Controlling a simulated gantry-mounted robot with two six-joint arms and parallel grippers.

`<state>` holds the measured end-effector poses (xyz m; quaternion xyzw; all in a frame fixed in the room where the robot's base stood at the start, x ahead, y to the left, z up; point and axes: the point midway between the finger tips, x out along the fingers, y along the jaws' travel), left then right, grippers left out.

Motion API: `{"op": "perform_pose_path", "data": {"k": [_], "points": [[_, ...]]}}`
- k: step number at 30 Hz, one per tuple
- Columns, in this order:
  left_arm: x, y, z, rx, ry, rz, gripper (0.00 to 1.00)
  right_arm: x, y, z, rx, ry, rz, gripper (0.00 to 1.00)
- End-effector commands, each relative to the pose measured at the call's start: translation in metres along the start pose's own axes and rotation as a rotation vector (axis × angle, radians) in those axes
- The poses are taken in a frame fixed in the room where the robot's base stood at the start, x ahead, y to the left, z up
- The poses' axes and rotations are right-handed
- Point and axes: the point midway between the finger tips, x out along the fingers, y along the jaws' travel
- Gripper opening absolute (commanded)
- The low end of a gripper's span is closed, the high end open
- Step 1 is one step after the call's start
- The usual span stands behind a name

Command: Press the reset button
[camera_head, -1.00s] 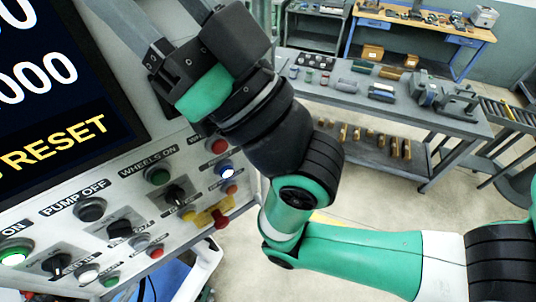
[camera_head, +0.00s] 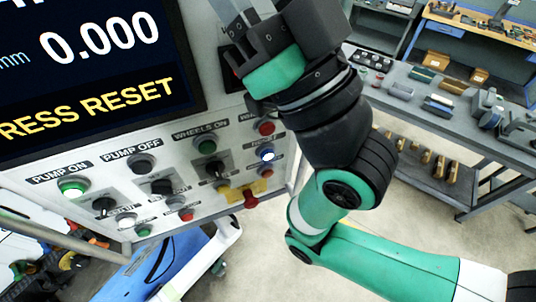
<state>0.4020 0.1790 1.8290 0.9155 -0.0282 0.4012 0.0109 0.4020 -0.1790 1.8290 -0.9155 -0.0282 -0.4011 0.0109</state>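The grey control panel (camera_head: 110,165) fills the left side. A blue lit button (camera_head: 267,154) sits at the panel's right, below a red button (camera_head: 266,128); its small label is too tilted and partly covered to read surely, so I cannot confirm it is the reset button. The screen (camera_head: 85,75) shows "0.000" and yellow "PRESS RESET" text. My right gripper (camera_head: 240,14) is at the top centre, in front of the panel's upper right edge, above the blue button and apart from it. Its fingertips run out of the frame. My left gripper is not in view.
The panel also has a lit green pump-on button (camera_head: 73,189), a pump-off button (camera_head: 142,164), black knobs and a red switch on a yellow plate (camera_head: 251,198). A grey workbench (camera_head: 450,125) with tools stands right. A blue and white cart (camera_head: 165,270) is below.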

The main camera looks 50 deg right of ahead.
Motion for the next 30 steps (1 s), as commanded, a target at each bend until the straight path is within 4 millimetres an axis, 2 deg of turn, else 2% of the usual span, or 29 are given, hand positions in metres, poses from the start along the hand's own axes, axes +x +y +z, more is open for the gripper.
{"op": "perform_pose_path", "data": {"k": [1, 7, 30], "points": [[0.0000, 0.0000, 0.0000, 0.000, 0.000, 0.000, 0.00, 0.0000, 0.0000, 0.0000, 0.000, 0.000, 0.000, 0.35], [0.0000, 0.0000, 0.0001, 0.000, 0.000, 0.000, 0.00, 0.0000, 0.0000, 0.0000, 0.000, 0.000, 0.000, 0.00], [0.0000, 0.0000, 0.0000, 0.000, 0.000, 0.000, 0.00, 0.0000, 0.0000, 0.0000, 0.000, 0.000, 0.000, 0.00]]}}
